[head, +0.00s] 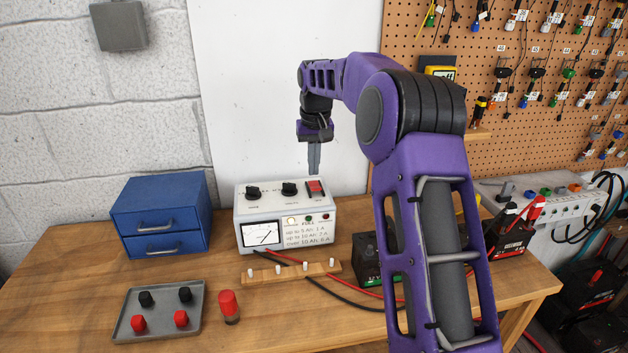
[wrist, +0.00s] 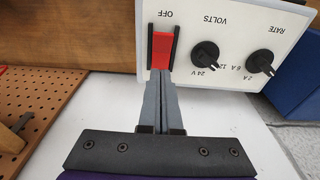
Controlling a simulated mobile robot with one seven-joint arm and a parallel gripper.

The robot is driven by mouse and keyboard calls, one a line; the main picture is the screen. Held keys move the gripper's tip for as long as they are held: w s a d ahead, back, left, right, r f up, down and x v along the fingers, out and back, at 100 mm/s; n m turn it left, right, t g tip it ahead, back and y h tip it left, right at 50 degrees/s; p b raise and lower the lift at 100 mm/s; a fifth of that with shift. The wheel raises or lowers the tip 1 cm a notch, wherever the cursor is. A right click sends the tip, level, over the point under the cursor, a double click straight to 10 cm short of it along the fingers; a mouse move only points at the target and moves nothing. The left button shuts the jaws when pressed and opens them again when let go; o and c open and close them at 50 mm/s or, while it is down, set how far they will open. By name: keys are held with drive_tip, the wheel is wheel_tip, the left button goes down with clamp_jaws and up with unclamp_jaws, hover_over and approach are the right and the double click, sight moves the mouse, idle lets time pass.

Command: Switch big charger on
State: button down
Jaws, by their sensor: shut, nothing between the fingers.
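The big charger (head: 286,212) is a white box at the back of the bench, with a needle gauge (head: 262,234), two black knobs and small lamps. Its red rocker switch (head: 315,187) is on the sloping top at the right. In the wrist view the switch (wrist: 161,47) sits in a black frame, with the word OFF beyond its far end. My gripper (head: 314,172) is shut and empty, pointing down just above the switch. In the wrist view its fingertips (wrist: 160,74) are at the switch's near end; I cannot tell whether they touch it.
A blue drawer unit (head: 162,214) stands left of the charger. In front are a wooden strip with white pegs (head: 290,273), a grey tray (head: 160,327) of caps and a red-topped bottle (head: 229,307). A dark battery (head: 368,262) with cables is to the right.

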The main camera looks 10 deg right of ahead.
sight(313, 183)
wheel_tip(313, 183, up, 3)
drive_tip(key=shift+f+p, duration=0.15)
drive_tip(key=shift+p, duration=0.85)
wheel_tip(313, 183, up, 2)
drive_tip(key=shift+r, duration=0.1)
drive_tip(key=shift+a, duration=0.1)
